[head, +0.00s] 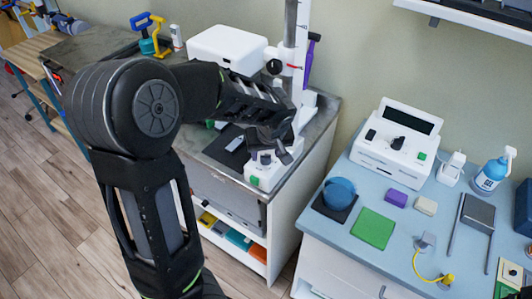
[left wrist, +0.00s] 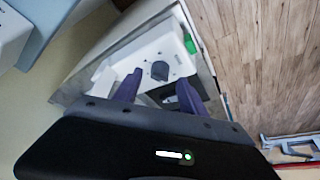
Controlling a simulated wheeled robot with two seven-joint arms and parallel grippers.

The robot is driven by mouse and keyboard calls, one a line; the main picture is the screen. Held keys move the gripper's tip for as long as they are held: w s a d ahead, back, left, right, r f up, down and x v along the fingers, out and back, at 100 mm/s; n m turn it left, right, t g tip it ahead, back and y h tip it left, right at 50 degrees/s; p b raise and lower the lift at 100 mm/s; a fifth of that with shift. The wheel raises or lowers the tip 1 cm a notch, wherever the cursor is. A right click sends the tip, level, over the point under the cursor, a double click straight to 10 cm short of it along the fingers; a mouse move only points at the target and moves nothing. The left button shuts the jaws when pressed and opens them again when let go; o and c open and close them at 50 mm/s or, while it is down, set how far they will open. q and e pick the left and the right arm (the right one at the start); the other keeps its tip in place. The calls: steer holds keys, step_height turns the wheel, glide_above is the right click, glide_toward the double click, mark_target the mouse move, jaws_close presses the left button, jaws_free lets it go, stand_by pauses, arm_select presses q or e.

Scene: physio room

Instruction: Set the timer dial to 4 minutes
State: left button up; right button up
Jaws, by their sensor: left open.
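A white unit (head: 268,171) with a green button (head: 254,181) stands on the grey metal-topped cabinet. Its dark grey dial (left wrist: 160,70) shows in the left wrist view on a white panel, near another green button view (left wrist: 190,45). I cannot read the dial's setting. My left gripper (head: 272,148) is over this unit. In the left wrist view its two purple-tinted fingers are spread, one on each side of the dial as seen. The dial shows between and just beyond the fingertips, and I cannot tell whether they touch it. My right gripper is not in view.
An upright pole (head: 296,45) and a white box (head: 227,48) stand behind my left arm.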

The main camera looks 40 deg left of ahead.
mark_target(266, 158)
arm_select(q)
steer(key=shift+x, duration=1.1)
jaws_close()
